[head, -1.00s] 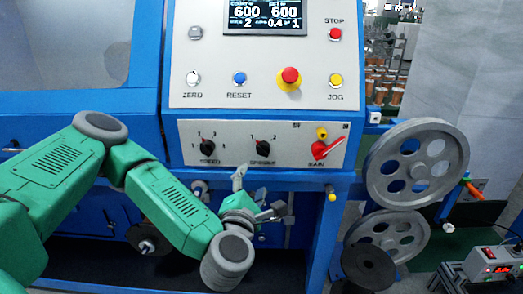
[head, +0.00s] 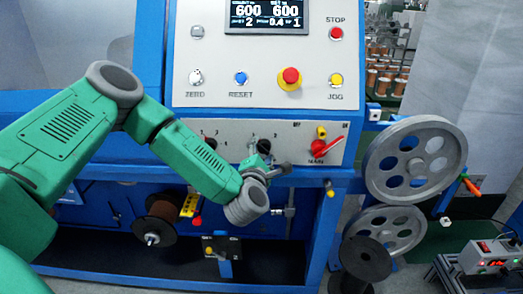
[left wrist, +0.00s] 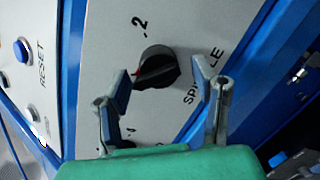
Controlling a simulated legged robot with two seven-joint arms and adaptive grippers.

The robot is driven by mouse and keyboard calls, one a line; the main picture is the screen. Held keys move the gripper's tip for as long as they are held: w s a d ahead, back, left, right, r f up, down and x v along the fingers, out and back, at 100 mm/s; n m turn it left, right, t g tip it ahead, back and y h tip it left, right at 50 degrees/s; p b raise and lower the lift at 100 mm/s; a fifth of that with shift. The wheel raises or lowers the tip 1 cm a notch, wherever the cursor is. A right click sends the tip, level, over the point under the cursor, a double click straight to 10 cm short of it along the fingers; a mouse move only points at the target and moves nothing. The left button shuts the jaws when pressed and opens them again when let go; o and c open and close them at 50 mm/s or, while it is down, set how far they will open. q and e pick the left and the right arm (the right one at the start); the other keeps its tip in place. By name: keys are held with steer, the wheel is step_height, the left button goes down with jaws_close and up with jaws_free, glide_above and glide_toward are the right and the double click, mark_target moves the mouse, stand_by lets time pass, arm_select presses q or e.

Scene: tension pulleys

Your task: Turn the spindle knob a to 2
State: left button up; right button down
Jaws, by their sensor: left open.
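The black spindle knob (left wrist: 160,66) sits on the grey switch panel, with a red pointer facing left and slightly down in the left wrist view. The printed 2 is above it in that view and the SPINDLE lettering is to its right. My left gripper (left wrist: 161,80) is open, with one finger on each side of the knob; I cannot tell whether either touches it. In the head view the knob (head: 264,146) shows just above my left gripper (head: 268,167), which hides the lettering below it. My right gripper is out of view.
The speed knob (head: 210,143) is to the left on the same panel, and the red main switch (head: 322,148) is to the right. Above are the yellow-collared red button (head: 289,79) and the blue reset button (head: 240,78). Grey pulleys (head: 415,160) stand at the right.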

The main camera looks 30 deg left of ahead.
arm_select(q)
steer(key=shift+w+d+r, duration=0.2)
steer(key=shift+w+d, duration=0.05)
steer(key=shift+d, duration=0.35)
steer(key=shift+s+a+f, duration=0.1)
steer(key=shift+a, duration=0.25)
steer(key=c, duration=1.1)
steer(key=shift+o, duration=0.2)
steer(key=shift+a, duration=0.1)
steer(key=shift+s+f, duration=0.1)
steer(key=shift+f, duration=0.15)
steer(key=shift+m+p, duration=0.3)
steer(key=shift+m, duration=0.6)
steer(key=o, duration=1.1)
steer(key=shift+f, duration=0.1)
steer(key=shift+c, duration=0.2)
steer(key=shift+a, duration=0.2)
